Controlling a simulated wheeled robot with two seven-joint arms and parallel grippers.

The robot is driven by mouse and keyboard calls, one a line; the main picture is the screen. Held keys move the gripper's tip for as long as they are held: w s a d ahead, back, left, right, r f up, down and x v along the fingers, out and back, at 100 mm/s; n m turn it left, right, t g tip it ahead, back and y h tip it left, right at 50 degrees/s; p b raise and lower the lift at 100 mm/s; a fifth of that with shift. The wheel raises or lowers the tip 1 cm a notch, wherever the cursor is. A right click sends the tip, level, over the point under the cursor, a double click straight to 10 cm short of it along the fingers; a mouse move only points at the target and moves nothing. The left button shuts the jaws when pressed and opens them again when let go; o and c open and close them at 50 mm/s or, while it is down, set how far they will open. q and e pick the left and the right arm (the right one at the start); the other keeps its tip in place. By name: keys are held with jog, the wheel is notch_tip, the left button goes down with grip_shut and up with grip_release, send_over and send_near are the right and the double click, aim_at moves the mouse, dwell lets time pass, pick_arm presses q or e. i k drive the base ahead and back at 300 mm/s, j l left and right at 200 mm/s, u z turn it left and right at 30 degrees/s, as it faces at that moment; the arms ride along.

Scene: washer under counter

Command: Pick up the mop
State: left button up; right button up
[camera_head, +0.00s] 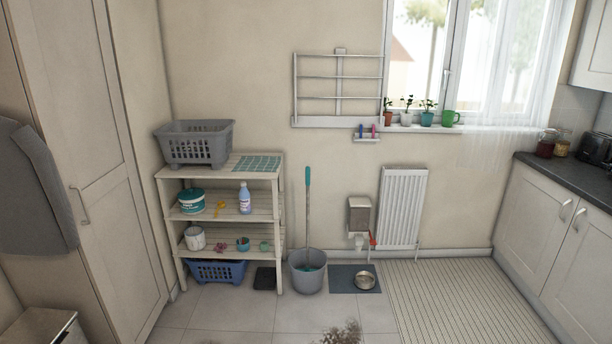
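The mop (308,215) stands nearly upright against the back wall, with a teal grip at its top and a thin pale shaft. Its lower end is inside a grey bucket (296,279) on the tiled floor, where a bit of teal shows; the mop head is mostly hidden by the bucket. The bucket stands just right of the shelf. Neither of my grippers is in the head view, and nothing touches the mop apart from the bucket and perhaps the wall.
A wooden shelf (220,174) holds a grey basket (195,144) and several small items. A fuzzy brown clump (342,334) is on the near floor. The striped rug (455,300) is clear.

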aim_at(307, 269)
jog(key=i, duration=1.1)
jog(key=i+u, duration=0.1)
jog(key=i, duration=1)
jog(key=i+l, duration=0.2)
jog(key=i, duration=0.9)
